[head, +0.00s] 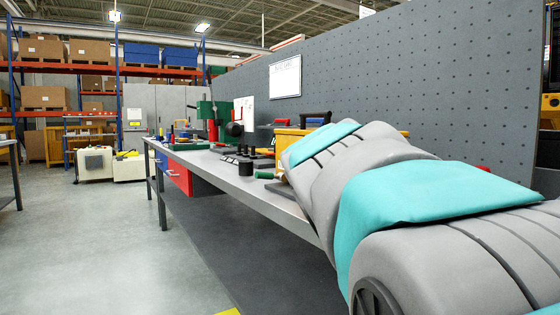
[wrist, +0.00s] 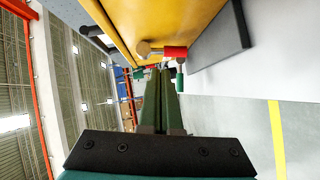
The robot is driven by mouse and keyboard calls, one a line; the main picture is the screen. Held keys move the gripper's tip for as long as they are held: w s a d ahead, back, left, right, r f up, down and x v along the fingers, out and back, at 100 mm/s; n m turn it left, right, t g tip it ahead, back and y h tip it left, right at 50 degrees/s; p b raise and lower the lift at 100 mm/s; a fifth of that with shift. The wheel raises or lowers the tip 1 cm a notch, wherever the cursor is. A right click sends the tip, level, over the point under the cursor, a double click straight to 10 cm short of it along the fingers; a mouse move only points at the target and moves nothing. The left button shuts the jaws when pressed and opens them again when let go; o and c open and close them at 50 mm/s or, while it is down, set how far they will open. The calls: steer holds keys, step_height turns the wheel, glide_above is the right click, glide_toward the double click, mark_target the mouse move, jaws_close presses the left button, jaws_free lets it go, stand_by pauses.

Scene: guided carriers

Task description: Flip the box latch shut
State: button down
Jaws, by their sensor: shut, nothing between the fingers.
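A yellow box (wrist: 150,22) fills the top of the wrist view, and part of it shows in the head view (head: 288,137) behind my arm. In the wrist view a small red piece (wrist: 175,53) with a tan knob (wrist: 144,49) sits at the box's lower edge; it looks like the latch, but its position is not clear. A small green piece (wrist: 180,80) hangs just below the red one. My gripper (wrist: 161,72) is shut and empty, its two green fingers together. The tips appear just short of the red piece; contact cannot be told. My arm hides the gripper in the head view.
The box is on a long grey workbench (head: 228,178) with a red drawer (head: 178,176) below. A green-handled tool (head: 265,174) and a dark cylinder (head: 245,167) lie on the bench left of my arm. A grey pegboard wall (head: 400,75) stands behind. The floor at left is open.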

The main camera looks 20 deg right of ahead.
steer(key=d+f+v, duration=0.1)
steer(key=v, duration=0.9)
steer(key=shift+s+d+r, duration=0.15)
steer(key=shift+s+r, duration=0.1)
steer(key=shift+s, duration=0.05)
